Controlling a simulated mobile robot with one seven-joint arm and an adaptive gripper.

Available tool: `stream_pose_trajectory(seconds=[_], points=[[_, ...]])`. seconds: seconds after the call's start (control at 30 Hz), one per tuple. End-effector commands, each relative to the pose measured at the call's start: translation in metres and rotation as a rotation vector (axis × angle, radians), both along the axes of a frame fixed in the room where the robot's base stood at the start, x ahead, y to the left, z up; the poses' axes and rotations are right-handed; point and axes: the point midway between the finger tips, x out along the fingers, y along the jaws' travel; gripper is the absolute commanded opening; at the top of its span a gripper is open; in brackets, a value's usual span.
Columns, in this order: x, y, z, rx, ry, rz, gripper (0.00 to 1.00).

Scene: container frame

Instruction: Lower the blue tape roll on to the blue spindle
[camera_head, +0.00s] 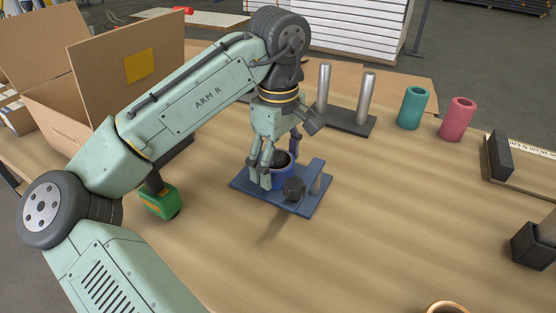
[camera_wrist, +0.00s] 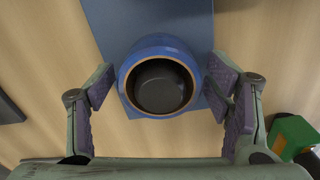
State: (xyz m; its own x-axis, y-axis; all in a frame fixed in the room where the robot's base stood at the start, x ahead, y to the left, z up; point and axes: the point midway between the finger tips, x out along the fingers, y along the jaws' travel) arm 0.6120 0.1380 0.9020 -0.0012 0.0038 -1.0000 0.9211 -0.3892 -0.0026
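The blue tape roll (camera_head: 284,180) is down at the blue base plate (camera_head: 305,207) and appears to rest on it. In the wrist view, the roll (camera_wrist: 131,91) is seen from above with a dark round form (camera_wrist: 160,86) inside its ring, apparently the spindle's top; the rest of the spindle is hidden. My gripper (camera_head: 276,165) is low over the plate. In the wrist view, my gripper (camera_wrist: 161,88) has its purple-padded fingers on either side of the roll, with narrow gaps, so it looks open around it.
Behind is a dark base with two metal posts (camera_head: 323,88). Teal (camera_head: 412,107) and pink (camera_head: 457,119) rolls stand right. A green block (camera_head: 161,203) and cardboard box (camera_head: 70,110) are left.

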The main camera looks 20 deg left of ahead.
Motion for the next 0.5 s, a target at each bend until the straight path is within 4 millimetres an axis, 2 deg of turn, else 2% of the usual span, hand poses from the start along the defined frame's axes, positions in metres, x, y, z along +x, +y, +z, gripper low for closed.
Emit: stream_pose_trajectory(seconds=[0.1, 0.37, 0.5], points=[[0.0, 0.0, 0.0, 0.0, 0.0, 0.0, 0.81], [0.0, 0.0, 0.0001, 0.0, 0.0, 0.0, 0.81], [0.0004, 0.0, 0.008, 0.0, 0.0, 0.001, 0.81]])
